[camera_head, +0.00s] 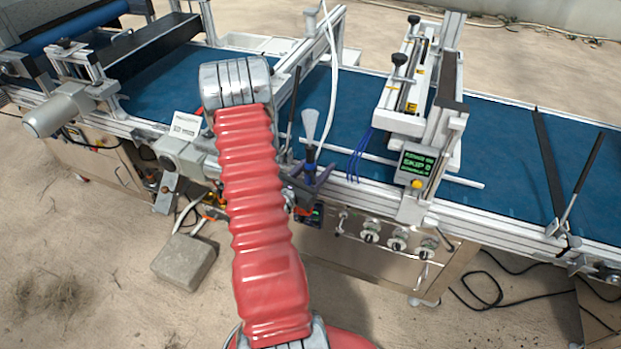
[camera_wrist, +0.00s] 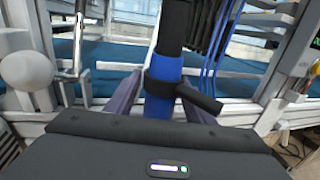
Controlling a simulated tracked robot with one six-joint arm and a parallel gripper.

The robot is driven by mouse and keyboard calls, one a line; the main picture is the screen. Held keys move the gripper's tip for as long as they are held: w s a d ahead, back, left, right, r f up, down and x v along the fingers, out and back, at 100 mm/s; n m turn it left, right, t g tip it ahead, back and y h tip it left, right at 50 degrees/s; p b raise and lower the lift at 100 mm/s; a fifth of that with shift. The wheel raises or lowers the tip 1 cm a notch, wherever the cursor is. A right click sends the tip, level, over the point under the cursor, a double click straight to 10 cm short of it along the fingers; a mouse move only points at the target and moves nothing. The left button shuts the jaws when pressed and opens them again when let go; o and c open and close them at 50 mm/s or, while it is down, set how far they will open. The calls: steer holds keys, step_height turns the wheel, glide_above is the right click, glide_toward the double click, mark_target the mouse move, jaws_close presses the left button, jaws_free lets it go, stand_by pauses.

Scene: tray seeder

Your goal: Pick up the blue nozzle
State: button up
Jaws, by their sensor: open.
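The blue nozzle (camera_wrist: 164,69) stands roughly upright in the wrist view, with a black upper part, a black collar and a short black side stub pointing lower right. My gripper (camera_wrist: 160,100) is open, with one grey-purple finger on each side of the nozzle's lower part. I cannot tell whether either finger touches it. In the head view the blue nozzle (camera_head: 309,154) shows small at the near edge of the conveyor, below a grey cone-shaped top. My gripper (camera_head: 308,177) is around its lower part there, partly hidden by my red arm. The nozzle's lower end is hidden.
The blue conveyor belt (camera_head: 345,103) runs behind the nozzle, with a metal rail along its near side. Thin blue tubes (camera_head: 359,152) hang just right of the nozzle. A seeder unit with a green display (camera_head: 416,166) stands farther right. A grey block (camera_head: 184,262) lies on the ground.

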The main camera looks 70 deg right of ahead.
mark_target(313, 146)
steer(key=shift+c, duration=0.3)
jaws_close()
stand_by(0.5)
steer(key=shift+r, duration=5)
step_height(313, 146, up, 9)
